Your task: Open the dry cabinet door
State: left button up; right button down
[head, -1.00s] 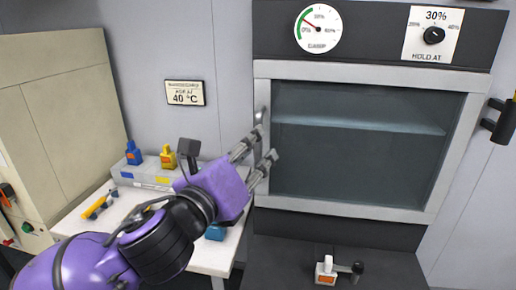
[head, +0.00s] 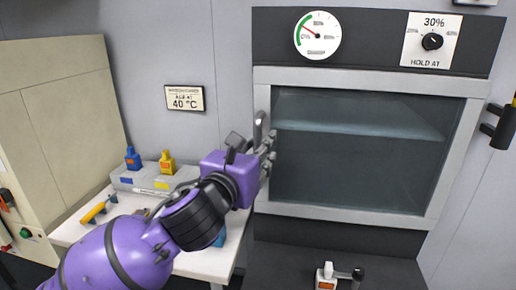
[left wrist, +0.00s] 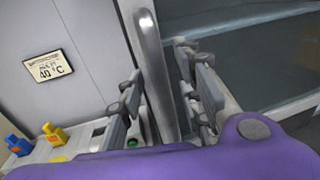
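The dry cabinet door (head: 365,212) has a light grey frame and a dark glass pane; it looks shut. Its vertical metal handle (head: 259,127) is on the door's left side, partly hidden by my gripper. My left gripper (head: 268,155) is at the handle. In the left wrist view, the handle (left wrist: 152,62) stands between the two spread fingers of the left gripper (left wrist: 162,92), one on each side. I cannot tell whether a finger touches it. My right gripper is not in view.
A gauge (head: 318,36) and a "HOLD AT" dial (head: 432,41) sit above the door. A white table (head: 205,262) with a grey tray (head: 135,180) and small bottles stands left. A small white and orange item (head: 326,277) lies on the dark surface below the door.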

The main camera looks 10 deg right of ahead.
pick_arm(q)
jog(key=shift+w, duration=0.1)
grip_shut()
jog(key=shift+s, duration=0.2)
dwell(0.4)
